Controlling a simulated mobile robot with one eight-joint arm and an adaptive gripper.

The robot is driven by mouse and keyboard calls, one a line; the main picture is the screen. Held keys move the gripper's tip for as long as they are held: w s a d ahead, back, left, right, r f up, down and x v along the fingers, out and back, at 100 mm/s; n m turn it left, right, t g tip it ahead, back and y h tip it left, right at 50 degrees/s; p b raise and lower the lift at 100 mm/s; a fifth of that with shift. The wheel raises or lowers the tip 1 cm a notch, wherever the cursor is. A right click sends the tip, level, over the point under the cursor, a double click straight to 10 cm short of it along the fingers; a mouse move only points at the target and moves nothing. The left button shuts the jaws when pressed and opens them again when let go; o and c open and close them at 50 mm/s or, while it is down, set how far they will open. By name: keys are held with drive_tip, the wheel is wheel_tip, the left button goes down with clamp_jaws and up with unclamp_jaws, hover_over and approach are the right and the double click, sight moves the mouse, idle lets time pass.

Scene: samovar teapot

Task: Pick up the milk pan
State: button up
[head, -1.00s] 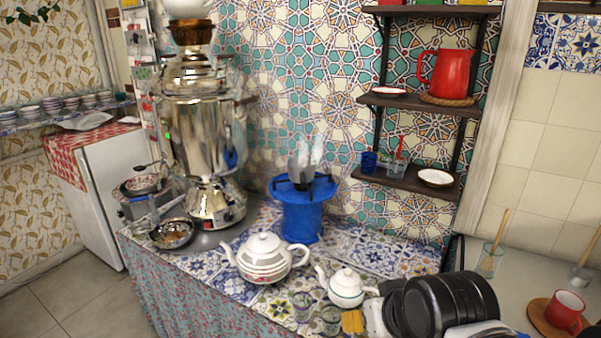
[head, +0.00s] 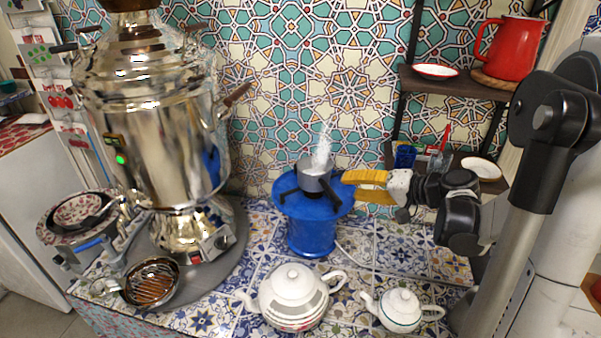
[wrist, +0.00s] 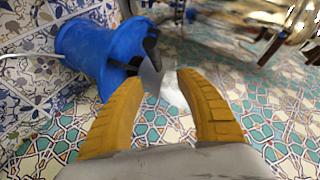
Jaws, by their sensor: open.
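The milk pan, a small grey metal pan (head: 315,174), sits on top of a round blue stove (head: 312,230), with white steam rising from it. Dark supports stick up around the pan. My gripper (head: 352,186), with yellow fingers, is open just right of the pan at about its height. In the wrist view the open fingers (wrist: 160,84) point at the grey pan (wrist: 150,76), which shows partly between and beyond their tips. The blue stove (wrist: 98,52) lies to the left there. I cannot tell whether the fingers touch the pan.
A large shiny samovar (head: 160,130) stands left of the stove. A white teapot (head: 292,296) and a smaller one (head: 399,310) stand in front. A shelf behind my arm holds a red jug (head: 512,48), a saucer (head: 435,71) and glasses. The tiled wall is close behind.

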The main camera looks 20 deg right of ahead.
sight(326, 188)
drive_tip(key=b+x, duration=0.1)
drive_tip(key=x, duration=0.2)
drive_tip(key=b+x, duration=0.1)
drive_tip(key=x, duration=0.5)
drive_tip(key=shift+a+f+b, duration=0.1)
drive_tip(key=shift+f+b, duration=0.3)
drive_tip(key=shift+s, duration=0.15)
clamp_jaws()
